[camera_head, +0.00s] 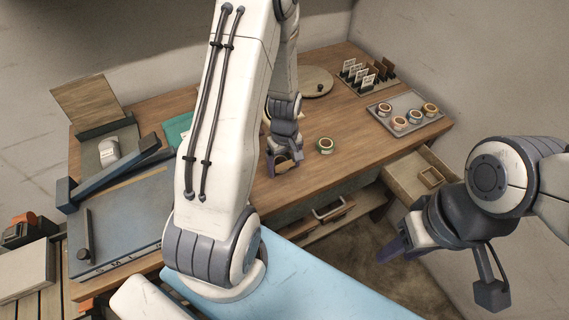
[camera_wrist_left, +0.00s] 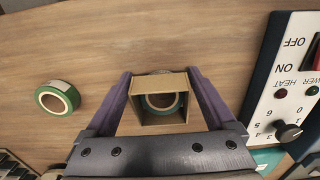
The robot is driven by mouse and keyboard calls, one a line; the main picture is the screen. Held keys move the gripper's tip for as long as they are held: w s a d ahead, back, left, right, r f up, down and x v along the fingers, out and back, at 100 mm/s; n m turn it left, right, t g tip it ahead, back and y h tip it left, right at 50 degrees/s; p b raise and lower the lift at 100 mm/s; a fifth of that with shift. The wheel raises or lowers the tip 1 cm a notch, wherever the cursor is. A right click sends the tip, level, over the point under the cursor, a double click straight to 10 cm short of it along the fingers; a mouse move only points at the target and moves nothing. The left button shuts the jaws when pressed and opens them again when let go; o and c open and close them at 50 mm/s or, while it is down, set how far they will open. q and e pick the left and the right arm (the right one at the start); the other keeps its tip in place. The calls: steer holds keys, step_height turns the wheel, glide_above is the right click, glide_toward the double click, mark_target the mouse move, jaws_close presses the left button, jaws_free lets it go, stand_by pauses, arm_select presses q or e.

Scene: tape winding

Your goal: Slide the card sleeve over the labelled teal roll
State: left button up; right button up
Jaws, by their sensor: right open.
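My left gripper (camera_wrist_left: 158,74) is shut on the card sleeve (camera_wrist_left: 160,83), a brown square open-ended tube held between its purple fingers. Through the sleeve, a teal-green roll (camera_wrist_left: 160,106) shows in the left wrist view; I cannot tell how deep it sits in the sleeve or whether it has a label. A second green roll (camera_wrist_left: 57,98), with a white label patch, lies apart on the table to the left; the head view shows a green roll (camera_head: 325,146) right of my left gripper (camera_head: 284,164). My right gripper (camera_head: 400,243) is open and empty, off the table's front.
A grey tray (camera_head: 384,108) of several rolls and a card rack (camera_head: 368,76) stand at the back right. A round board (camera_head: 314,80) lies at the back. The sealer with its control panel (camera_wrist_left: 292,90) is close to my left gripper. An open drawer (camera_head: 408,180) juts out at right.

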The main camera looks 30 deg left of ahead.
arm_select(q)
steer(key=shift+f, duration=0.1)
step_height(320, 180, up, 10)
steer(key=shift+r+b, duration=0.25)
steer(key=shift+b, duration=0.05)
stand_by(0.3)
